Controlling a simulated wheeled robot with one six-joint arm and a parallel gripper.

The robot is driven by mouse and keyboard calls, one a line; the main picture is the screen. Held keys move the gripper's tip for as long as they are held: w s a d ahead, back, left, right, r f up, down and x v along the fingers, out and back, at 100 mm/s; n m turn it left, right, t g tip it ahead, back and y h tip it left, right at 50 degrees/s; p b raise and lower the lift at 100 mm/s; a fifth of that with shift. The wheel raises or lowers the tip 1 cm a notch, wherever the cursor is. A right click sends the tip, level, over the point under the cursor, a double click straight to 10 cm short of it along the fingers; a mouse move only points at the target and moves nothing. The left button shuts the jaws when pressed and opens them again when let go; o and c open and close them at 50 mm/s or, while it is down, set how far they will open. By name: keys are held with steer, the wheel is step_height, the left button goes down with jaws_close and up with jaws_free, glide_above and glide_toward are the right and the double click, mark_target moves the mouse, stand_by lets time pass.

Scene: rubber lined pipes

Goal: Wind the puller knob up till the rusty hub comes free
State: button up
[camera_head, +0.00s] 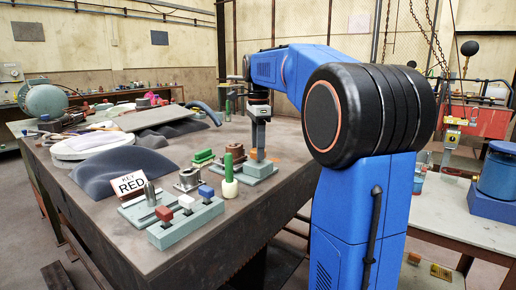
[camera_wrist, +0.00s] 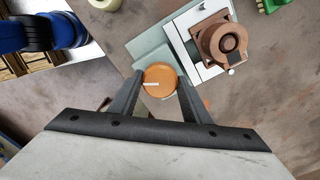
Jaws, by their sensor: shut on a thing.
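My gripper (camera_wrist: 159,84) is shut on a round orange knob (camera_wrist: 160,74), one finger on each side; I take it for the puller knob. A short white mark shows on its top. In the head view my gripper (camera_head: 258,148) points down over a grey-green base (camera_head: 262,172). The base also shows beneath the knob in the wrist view (camera_wrist: 150,43). A rusty brown hub (camera_wrist: 228,41) stands beside the knob on a pale metal plate (camera_wrist: 183,33). In the head view it seems to be the dark brown upright (camera_head: 236,152). Whether the hub is loose cannot be told.
A green bottle-like piece with a pale lower part (camera_head: 229,187), green blocks (camera_head: 203,157) and another rusty flanged piece (camera_head: 188,179) stand close by. A "KEY RED" card (camera_head: 130,183) and a rack of coloured blocks (camera_head: 186,223) are nearer. The bench's right edge is close to my arm.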

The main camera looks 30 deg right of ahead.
steer(key=m, duration=0.4)
steer(key=shift+m, duration=0.3)
steer(key=m, duration=0.3)
steer(key=shift+m, duration=0.4)
steer(key=m, duration=0.3)
steer(key=shift+m, duration=2.2)
steer(key=o, duration=1)
steer(key=shift+o, duration=0.2)
steer(key=shift+r, duration=0.1)
